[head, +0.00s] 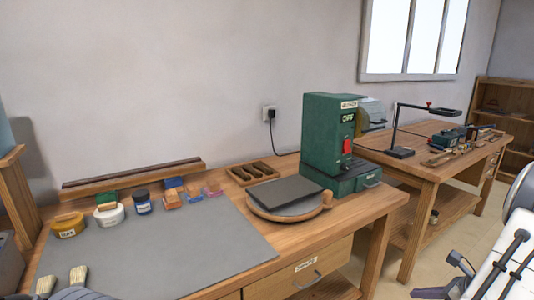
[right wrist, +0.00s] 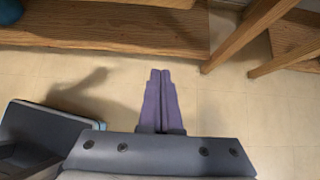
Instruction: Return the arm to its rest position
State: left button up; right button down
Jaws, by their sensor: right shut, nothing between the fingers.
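My right arm comes in at the lower right of the head view. Its gripper (head: 436,292) is low there, in front of the workbench's right side and clear of the things on it. In the right wrist view the two purple fingers (right wrist: 160,72) lie side by side, shut, with nothing between them. They point over bare floor (right wrist: 215,110). My left gripper does not show in either view.
A second bench (head: 430,170) is behind. A wooden shelf (right wrist: 110,35) crosses the wrist view's top.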

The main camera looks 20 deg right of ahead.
jog(key=w+a+r+n+g+y, duration=0.15)
jog(key=w+a+n, duration=0.35)
jog(key=a, duration=0.5)
jog(key=w+a+r+n+g+y, duration=0.1)
jog(key=w+a+r+n+g, duration=0.2)
jog(key=a+n, duration=0.45)
jog(key=w+a+r+n+g+y, duration=0.2)
jog(key=w+a+n, duration=0.2)
jog(key=a, duration=0.7)
jog(key=s+a+r+n+g+h, duration=0.1)
jog(key=s+a+n+g+h, duration=0.1)
jog(key=s+a+n, duration=0.45)
jog(key=s+a+r+n+g+h, duration=0.1)
jog(key=s+a+r+n, duration=0.15)
jog(key=a+n, duration=0.7)
jog(key=s+a+n+h, duration=0.2)
jog(key=s+a+n, duration=0.4)
jog(key=s+n, duration=0.3)
notch_tip(320, 180, up, 14)
jog(key=p, duration=1.3)
jog(key=shift+f+t+p, duration=0.15)
jog(key=shift+t+p, duration=0.2)
